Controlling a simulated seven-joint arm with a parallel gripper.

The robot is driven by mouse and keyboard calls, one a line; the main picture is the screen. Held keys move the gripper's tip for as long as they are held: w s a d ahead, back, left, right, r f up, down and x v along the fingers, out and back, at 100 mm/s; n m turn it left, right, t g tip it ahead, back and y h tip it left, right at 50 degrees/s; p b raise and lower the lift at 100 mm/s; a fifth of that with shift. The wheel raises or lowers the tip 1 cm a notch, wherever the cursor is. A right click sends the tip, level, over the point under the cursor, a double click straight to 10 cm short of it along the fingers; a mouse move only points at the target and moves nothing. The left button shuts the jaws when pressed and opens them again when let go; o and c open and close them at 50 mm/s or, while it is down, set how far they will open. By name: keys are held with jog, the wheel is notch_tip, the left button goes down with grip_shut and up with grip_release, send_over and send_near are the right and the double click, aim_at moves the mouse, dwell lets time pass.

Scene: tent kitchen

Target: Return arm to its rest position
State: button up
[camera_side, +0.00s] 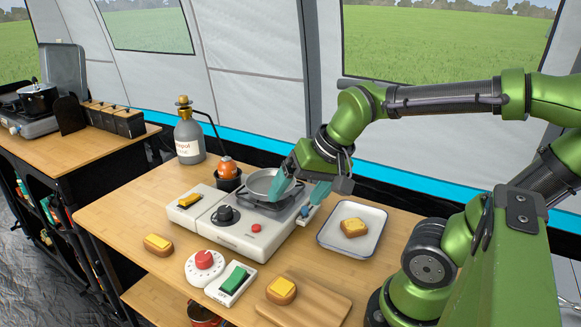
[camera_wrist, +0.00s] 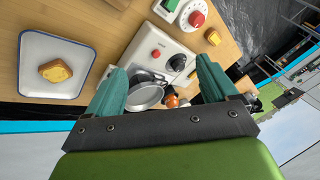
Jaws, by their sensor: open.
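My gripper (camera_side: 298,195) is open and empty, with its two teal fingers spread above the right part of the white stove (camera_side: 238,240). It points down near the metal pan (camera_side: 262,183) on the burner and partly hides it. In the wrist view my gripper (camera_wrist: 160,85) has the pan (camera_wrist: 146,97) showing between its fingers, farther off. My green arm reaches in from the right, bent over the table. I cannot tell how far above the stove the fingers are.
A white tray (camera_side: 324,237) with a topped bread piece (camera_side: 354,227) lies right of the stove. A wooden board (camera_side: 322,302) with another piece (camera_side: 281,291), a red dial (camera_side: 204,261) and a green switch (camera_side: 235,279) are in front. A gas bottle (camera_side: 188,140) stands behind.

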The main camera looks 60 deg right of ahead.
jog(key=a+n, duration=0.1)
jog(key=a+r+n+t, duration=0.1)
jog(key=s+a+r+n+y, duration=0.1)
jog(key=n, duration=0.1)
jog(key=shift+s+a, duration=0.1)
jog(key=shift+a, duration=0.1)
dwell(1.1)
